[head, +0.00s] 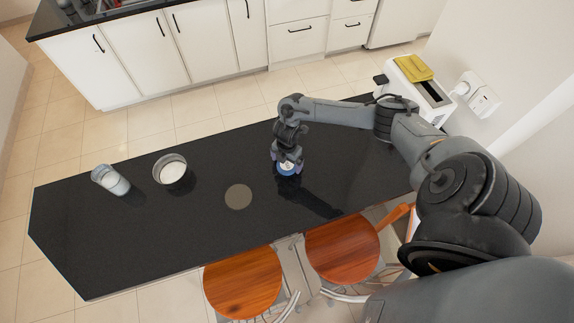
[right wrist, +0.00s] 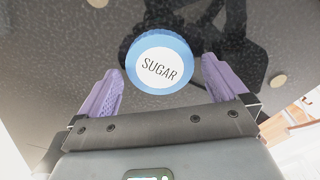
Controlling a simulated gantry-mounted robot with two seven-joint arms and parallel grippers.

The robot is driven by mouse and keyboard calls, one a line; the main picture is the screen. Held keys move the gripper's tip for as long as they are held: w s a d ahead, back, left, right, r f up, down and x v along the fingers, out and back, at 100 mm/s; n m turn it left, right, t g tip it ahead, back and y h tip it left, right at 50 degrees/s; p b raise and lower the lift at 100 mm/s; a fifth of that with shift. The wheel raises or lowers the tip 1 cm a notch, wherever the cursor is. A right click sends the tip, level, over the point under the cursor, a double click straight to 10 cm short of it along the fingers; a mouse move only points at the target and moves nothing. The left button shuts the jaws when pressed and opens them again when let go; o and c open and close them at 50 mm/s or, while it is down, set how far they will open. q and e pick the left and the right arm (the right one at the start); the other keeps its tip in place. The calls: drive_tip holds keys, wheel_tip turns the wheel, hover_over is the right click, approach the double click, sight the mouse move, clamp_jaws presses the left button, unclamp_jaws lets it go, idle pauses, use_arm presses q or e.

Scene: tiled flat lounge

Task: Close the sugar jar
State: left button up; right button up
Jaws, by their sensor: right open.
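A blue-rimmed round lid with a white top reading SUGAR (right wrist: 164,67) is at the fingertips of my right gripper (right wrist: 161,75) in the right wrist view. The purple fingers are open, one on each side of the lid's near part. In the head view the right gripper (head: 288,161) points down over the counter, with the lid (head: 287,170) under it, partly hidden. I cannot tell whether the fingers touch it. An open jar with white contents (head: 171,174) stands on the counter to the left. My left gripper is not in view.
The black counter (head: 130,235) also holds a glass container (head: 110,180) at far left and a flat beige disc (head: 238,196) between jar and gripper. A white toaster (head: 420,88) is at the right end. Two wooden stools (head: 243,281) stand at the near edge.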

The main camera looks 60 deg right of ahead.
drive_tip(key=shift+f, duration=0.6)
drive_tip(key=c, duration=1)
drive_tip(key=shift+r, duration=0.2)
drive_tip(key=shift+r, duration=0.55)
wheel_tip(320, 180, up, 2)
drive_tip(key=shift+r, duration=0.25)
drive_tip(key=shift+s+a+r+p, duration=0.15)
drive_tip(key=shift+s+a+r, duration=0.25)
drive_tip(key=shift+s+r, duration=1.15)
drive_tip(key=shift+s+a+r+p, duration=0.2)
drive_tip(key=shift+s+a+r, duration=0.45)
drive_tip(key=shift+s, duration=1.65)
drive_tip(key=shift+s+a+r+p, duration=0.2)
drive_tip(key=shift+s+r, duration=1.15)
drive_tip(key=shift+s, duration=0.55)
